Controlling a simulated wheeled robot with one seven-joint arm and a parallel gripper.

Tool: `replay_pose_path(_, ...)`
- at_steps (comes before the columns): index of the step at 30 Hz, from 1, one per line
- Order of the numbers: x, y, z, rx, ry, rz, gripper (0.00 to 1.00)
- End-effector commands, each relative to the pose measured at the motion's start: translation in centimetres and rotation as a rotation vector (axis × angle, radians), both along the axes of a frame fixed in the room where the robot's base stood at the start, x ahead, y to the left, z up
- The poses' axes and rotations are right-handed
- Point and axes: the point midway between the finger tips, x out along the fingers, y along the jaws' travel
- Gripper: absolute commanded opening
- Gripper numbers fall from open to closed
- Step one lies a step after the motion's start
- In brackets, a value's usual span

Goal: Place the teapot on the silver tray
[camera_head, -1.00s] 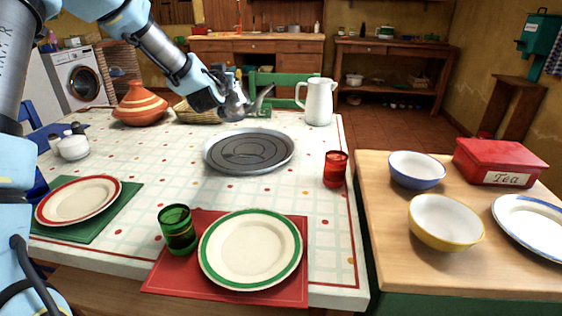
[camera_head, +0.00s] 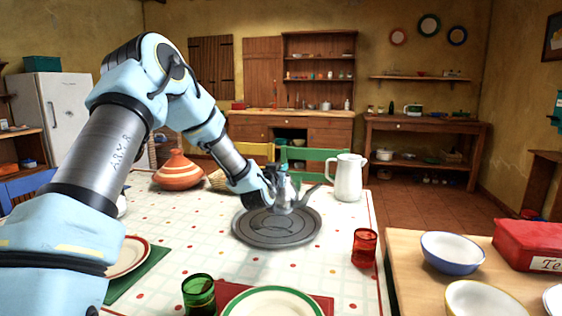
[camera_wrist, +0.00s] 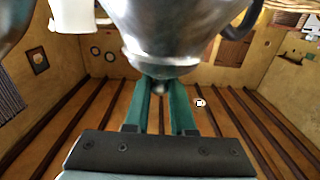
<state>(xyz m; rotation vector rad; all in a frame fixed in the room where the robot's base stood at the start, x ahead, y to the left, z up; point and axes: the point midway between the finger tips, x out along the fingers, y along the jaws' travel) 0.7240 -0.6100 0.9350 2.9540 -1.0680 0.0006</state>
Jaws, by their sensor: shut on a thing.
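The silver teapot (camera_head: 286,194) hangs upright from my gripper over the back part of the round tray. Its spout points right. In the wrist view its shiny body (camera_wrist: 175,30) fills the top, with the green fingers of my gripper (camera_wrist: 163,82) shut at its small knob. In the head view my gripper (camera_head: 273,183) is partly hidden against the teapot. The round dark-grey silver tray (camera_head: 262,236) lies flat and empty on the tablecloth. I cannot tell whether the teapot's base touches it.
A white pitcher (camera_head: 348,178) stands close to the right, behind the tray. A striped tagine (camera_head: 180,172) is at the left back. A red glass (camera_head: 364,248) and a green glass (camera_head: 199,296) stand nearer. The cloth around the tray is clear.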

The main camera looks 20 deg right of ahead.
Motion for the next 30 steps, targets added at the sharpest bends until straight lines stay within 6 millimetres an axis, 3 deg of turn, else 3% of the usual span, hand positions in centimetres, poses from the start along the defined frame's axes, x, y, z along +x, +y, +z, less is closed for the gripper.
replay_pose_path(6,0.1,-0.1,-2.0,-0.004,-0.005,0.000,0.00)
replay_pose_path(20,0.0,-0.1,-2.7,-0.004,-0.006,0.000,0.00)
replay_pose_path(21,0.0,0.0,-2.9,0.001,0.001,0.000,0.27)
replay_pose_path(28,0.0,0.0,-2.9,0.001,0.001,0.000,0.53)
replay_pose_path(30,0.0,0.0,-2.9,0.001,0.001,0.000,0.53)
